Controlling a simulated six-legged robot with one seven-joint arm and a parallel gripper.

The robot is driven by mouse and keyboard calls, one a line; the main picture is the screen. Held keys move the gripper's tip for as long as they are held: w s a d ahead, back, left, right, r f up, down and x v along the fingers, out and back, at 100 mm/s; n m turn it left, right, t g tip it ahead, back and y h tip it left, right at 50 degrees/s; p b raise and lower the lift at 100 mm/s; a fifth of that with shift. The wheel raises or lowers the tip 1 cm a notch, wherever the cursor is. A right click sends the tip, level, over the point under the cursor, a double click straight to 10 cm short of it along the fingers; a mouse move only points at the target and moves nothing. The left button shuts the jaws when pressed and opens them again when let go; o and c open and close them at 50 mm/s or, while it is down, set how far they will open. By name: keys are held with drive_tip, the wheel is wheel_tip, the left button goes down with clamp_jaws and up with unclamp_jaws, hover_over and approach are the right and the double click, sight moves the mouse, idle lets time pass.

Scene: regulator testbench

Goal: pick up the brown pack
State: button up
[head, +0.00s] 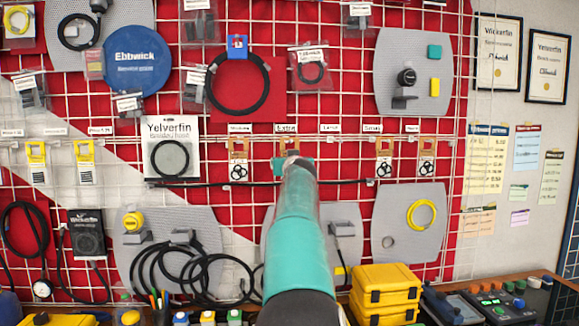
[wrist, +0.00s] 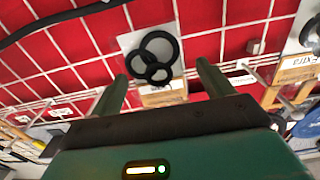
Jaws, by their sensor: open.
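Several brown-topped packs with black rings hang in a row on the wall grid. In the head view one hangs at the left (head: 238,158), two at the right (head: 384,158) (head: 427,158), and one (head: 285,145) is mostly hidden behind my gripper (head: 293,164). In the wrist view a pack with black rings on a pale card and a brown header (wrist: 162,95) lies ahead, between the lines of my fingers. My gripper (wrist: 162,72) is open and empty, its fingertips on either side of the pack. I cannot tell how far it is from the pack.
A black rod or hose (head: 215,184) runs just below the row. Yellow cases (head: 385,288) and devices stand on the bench below.

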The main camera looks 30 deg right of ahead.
drive_tip(key=c, duration=1.1)
drive_tip(key=shift+o, duration=0.2)
drive_tip(key=shift+r, duration=0.15)
drive_tip(key=shift+r, duration=0.7)
drive_tip(key=v, duration=1.7)
drive_tip(key=shift+s+a, duration=0.15)
drive_tip(key=shift+s, duration=0.25)
